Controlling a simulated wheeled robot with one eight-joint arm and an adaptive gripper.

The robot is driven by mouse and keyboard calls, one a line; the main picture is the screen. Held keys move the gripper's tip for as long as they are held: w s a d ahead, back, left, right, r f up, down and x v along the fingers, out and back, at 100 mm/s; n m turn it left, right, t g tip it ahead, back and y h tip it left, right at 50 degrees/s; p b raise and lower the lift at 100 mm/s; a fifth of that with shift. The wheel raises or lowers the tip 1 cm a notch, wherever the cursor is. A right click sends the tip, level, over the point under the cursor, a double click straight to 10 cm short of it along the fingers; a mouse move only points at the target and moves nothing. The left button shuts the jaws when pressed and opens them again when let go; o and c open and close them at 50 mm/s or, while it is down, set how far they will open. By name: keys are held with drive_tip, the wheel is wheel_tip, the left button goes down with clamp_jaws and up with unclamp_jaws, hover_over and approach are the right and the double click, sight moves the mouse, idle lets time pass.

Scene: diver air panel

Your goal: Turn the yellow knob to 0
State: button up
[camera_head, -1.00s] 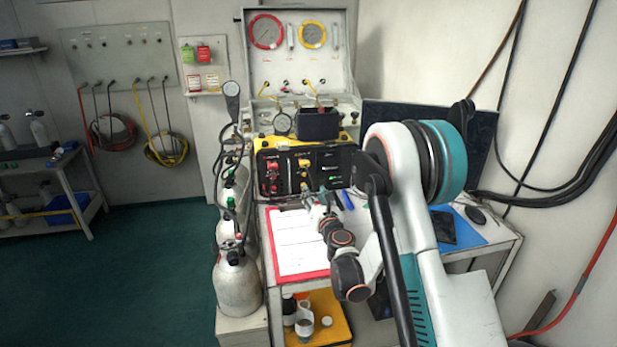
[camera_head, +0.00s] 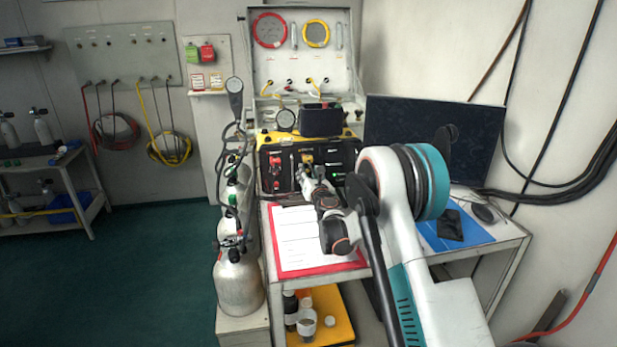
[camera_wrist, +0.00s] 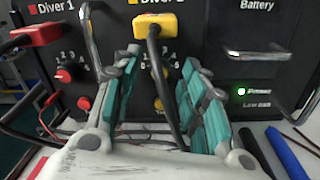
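In the wrist view, the yellow knob (camera_wrist: 165,73) is on the black panel below the "Diver 2" label, in a ring of small numbers. A black cable from a yellow plug (camera_wrist: 155,24) crosses in front and partly hides it, so its setting cannot be read. My gripper (camera_wrist: 162,62) is open, with one teal finger left of the knob and cable and one right. I cannot tell whether the fingertips touch the panel. In the head view my gripper (camera_head: 306,172) is in front of the panel (camera_head: 338,160) and hides the knob.
A red plug (camera_wrist: 38,35) and red knob (camera_wrist: 66,74) are left of my gripper. A metal handle (camera_wrist: 256,53) and a lit green lamp (camera_wrist: 241,91) are right. A clipboard (camera_head: 295,240) lies on the table below my arm. Gas cylinders (camera_head: 238,283) stand left of the table.

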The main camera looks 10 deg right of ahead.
drive_tip(key=shift+w, duration=0.25)
clamp_jaws()
drive_tip(key=shift+n, duration=0.4)
drive_tip(key=n, duration=0.6)
drive_tip(key=shift+p, duration=0.35)
drive_tip(key=n, duration=0.3)
drive_tip(key=shift+n, duration=2.1)
